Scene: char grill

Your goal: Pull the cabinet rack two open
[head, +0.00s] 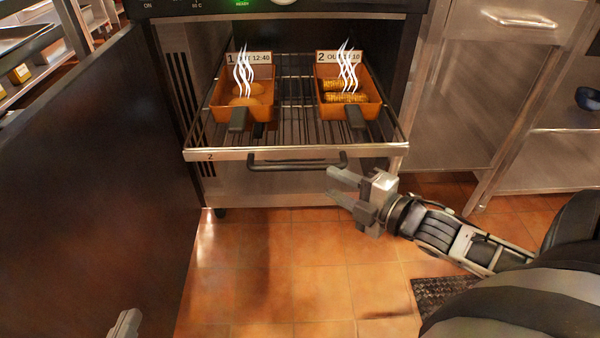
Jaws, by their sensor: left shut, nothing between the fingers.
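The cabinet rack two (290,152), marked "2" on its front strip, is a wire rack that stands pulled out of the cabinet. A black bar handle (297,164) runs along its front. Two orange pans sit on it: one labelled 1 (221,113) with brown food, one labelled 2 (372,107) with corn-like pieces, both with steam marks. My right gripper (336,184) is open and empty, just below and right of the handle; I see no grip on it. My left gripper (127,323) shows only partly at the bottom left, far from the rack, shut and empty.
A large dark panel (80,190), seemingly the open cabinet door, fills the left side. Tiled floor (290,265) in front is mostly clear, with a dark mat (440,292).

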